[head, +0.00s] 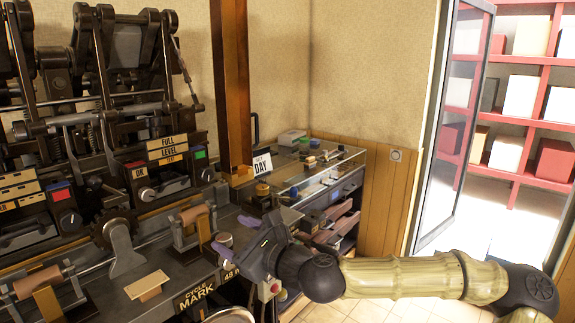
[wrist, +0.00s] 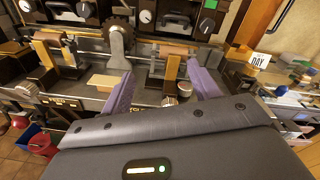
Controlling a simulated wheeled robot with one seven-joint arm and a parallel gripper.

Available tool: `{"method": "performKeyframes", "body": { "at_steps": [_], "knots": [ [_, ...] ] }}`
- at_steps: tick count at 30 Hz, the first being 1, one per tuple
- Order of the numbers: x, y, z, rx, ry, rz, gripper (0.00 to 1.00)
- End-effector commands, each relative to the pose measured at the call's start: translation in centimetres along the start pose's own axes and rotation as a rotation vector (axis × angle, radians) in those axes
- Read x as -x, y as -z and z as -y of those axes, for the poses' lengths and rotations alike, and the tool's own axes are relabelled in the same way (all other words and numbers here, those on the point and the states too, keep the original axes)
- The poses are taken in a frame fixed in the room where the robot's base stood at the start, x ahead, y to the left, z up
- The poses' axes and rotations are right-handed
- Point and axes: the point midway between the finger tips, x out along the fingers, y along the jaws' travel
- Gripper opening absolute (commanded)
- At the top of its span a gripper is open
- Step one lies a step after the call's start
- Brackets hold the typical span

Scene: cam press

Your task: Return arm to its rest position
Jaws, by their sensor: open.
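My gripper (head: 245,233) is in front of the press bench, near its right end, in the head view. Its two purple fingers are spread apart and nothing is between them; they also show in the wrist view (wrist: 160,90). My arm (head: 400,275) stretches in from the lower right, over the floor. The cam press (head: 120,120) stands at the left, with a dark cam wheel (head: 120,240) and a wooden-topped handle (head: 195,217) on the bench. A light wooden block (head: 147,286) lies on the bench top, left of my gripper.
A glass-topped counter (head: 325,170) with small items and open drawers stands behind my gripper. A "DAY" sign (head: 262,163) stands at its left end. A wooden post (head: 231,90) rises beside the press. An open glass door (head: 455,130) and red shelves (head: 545,90) are at the right.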

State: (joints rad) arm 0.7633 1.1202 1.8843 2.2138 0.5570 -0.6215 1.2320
Motion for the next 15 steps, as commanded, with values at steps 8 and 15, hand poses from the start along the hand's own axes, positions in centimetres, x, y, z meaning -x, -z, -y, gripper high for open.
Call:
{"method": "performKeyframes", "body": {
  "at_steps": [8,15],
  "knots": [
    [-1.4,3.1,-4.0,0.170,-0.102,-0.068,0.61],
    [-2.0,7.8,-8.9,0.401,-0.254,-0.150,0.61]
  ]
}}
